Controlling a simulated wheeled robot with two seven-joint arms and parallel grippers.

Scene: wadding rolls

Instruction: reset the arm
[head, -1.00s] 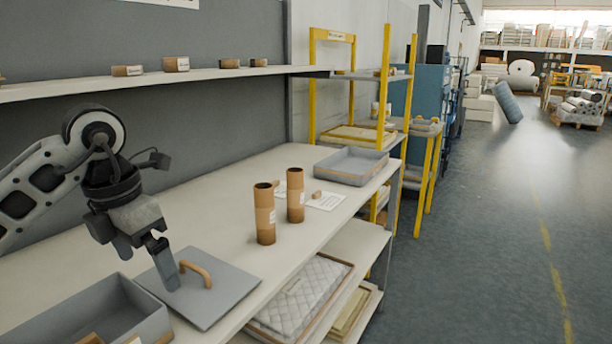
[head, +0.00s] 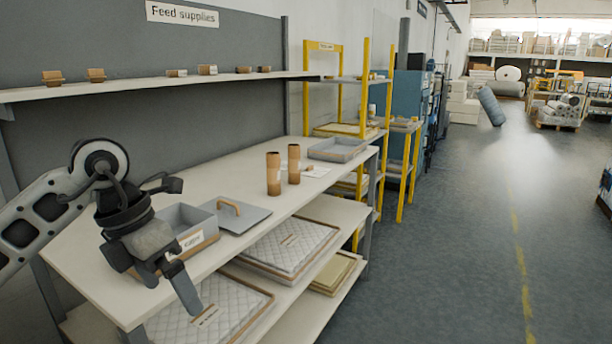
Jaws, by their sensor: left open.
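My left gripper (head: 168,292) hangs from my left arm at the lower left of the head view. It is open and empty, in front of the workbench's (head: 262,229) near edge. The grey box (head: 178,219) with a white label stands behind it on the bench. A flat grey lid (head: 248,219) with a wooden handle lies beside the box. Two brown cardboard tubes (head: 273,175) (head: 294,165) stand upright farther along the bench. My right gripper is not in view.
A shallow grey tray (head: 337,150) sits at the bench's far end. Quilted pads (head: 289,247) lie on the shelf below. A yellow-framed rack (head: 362,100) stands beyond.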

